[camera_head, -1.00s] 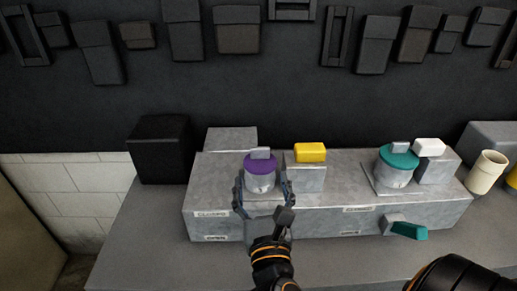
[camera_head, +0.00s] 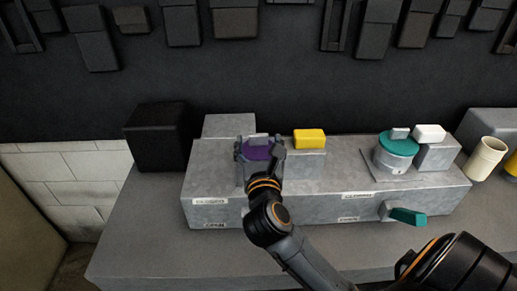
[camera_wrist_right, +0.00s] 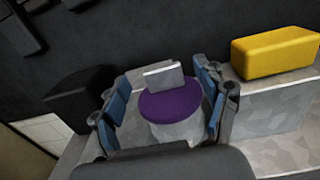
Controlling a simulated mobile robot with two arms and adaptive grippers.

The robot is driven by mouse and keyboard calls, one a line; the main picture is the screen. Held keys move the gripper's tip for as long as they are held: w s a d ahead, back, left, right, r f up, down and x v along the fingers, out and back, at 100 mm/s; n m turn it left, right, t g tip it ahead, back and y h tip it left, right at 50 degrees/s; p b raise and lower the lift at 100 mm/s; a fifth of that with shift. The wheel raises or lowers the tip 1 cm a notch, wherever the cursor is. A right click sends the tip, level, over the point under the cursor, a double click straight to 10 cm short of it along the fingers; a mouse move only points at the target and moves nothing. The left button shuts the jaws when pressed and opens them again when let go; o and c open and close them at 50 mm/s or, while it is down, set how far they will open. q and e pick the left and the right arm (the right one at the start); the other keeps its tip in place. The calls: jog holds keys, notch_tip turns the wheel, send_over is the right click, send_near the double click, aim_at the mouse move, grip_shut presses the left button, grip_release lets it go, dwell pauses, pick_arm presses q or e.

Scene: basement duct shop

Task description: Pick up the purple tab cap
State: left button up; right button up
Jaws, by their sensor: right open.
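The purple tab cap (camera_head: 258,150) is a round purple disc with a grey upright tab, sitting on a grey cylinder on the long grey block. In the right wrist view the purple tab cap (camera_wrist_right: 171,103) and its tab lie between the blue-padded fingers. My right gripper (camera_head: 259,153) is open around the cap, one finger on each side; in the right wrist view the gripper (camera_wrist_right: 163,92) shows gaps beside the cap's tab. My wrist hides the front of the cylinder. My left gripper is not in view.
A yellow block (camera_head: 309,139) on a grey stand is close right of the cap. Farther right are a teal tab cap (camera_head: 398,146), a white block (camera_head: 430,133), a teal lever (camera_head: 407,216) and a cream cup (camera_head: 485,158). A black box (camera_head: 160,137) stands at left.

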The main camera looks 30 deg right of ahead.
aim_at(258, 136)
jog(key=x, duration=0.3)
jog(key=shift+p, duration=0.3)
jog(key=shift+w+d+f, duration=0.15)
jog(key=shift+w+d, duration=0.1)
jog(key=shift+s+a, duration=0.1)
jog(key=shift+c, duration=0.2)
jog(key=c, duration=1.2)
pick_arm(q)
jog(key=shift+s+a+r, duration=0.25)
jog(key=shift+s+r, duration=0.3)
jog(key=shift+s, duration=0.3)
pick_arm(e)
jog(key=shift+c, duration=0.2)
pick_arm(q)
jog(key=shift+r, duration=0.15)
